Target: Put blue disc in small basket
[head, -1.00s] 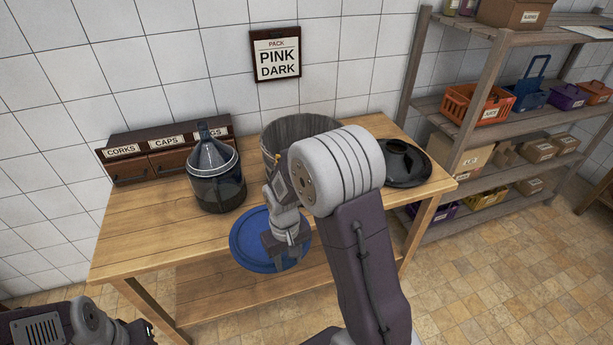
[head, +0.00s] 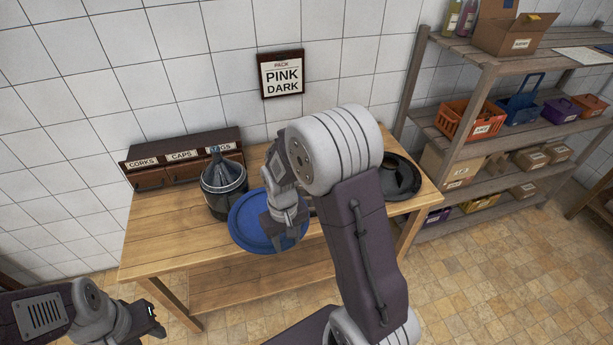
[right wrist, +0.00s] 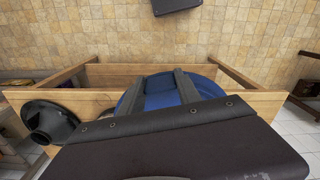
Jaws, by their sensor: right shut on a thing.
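The blue disc (head: 247,235) is a round, flat lid-like piece with a raised rim. My right gripper (head: 278,238) is shut on its edge and holds it tilted at the front of the wooden table. The right wrist view shows the disc (right wrist: 160,95) with the two dark fingers over it. I cannot make out the small basket now; my right arm and the disc cover the middle of the table. My left gripper (head: 150,322) is low at the left, away from the table, and its jaws are not clear.
A black, wide-brimmed piece (head: 402,180) lies at the table's right end. Labelled drawers (head: 180,163) stand at the back left. A loaded shelf (head: 480,130) is on the right. The table's front left (head: 165,240) is clear.

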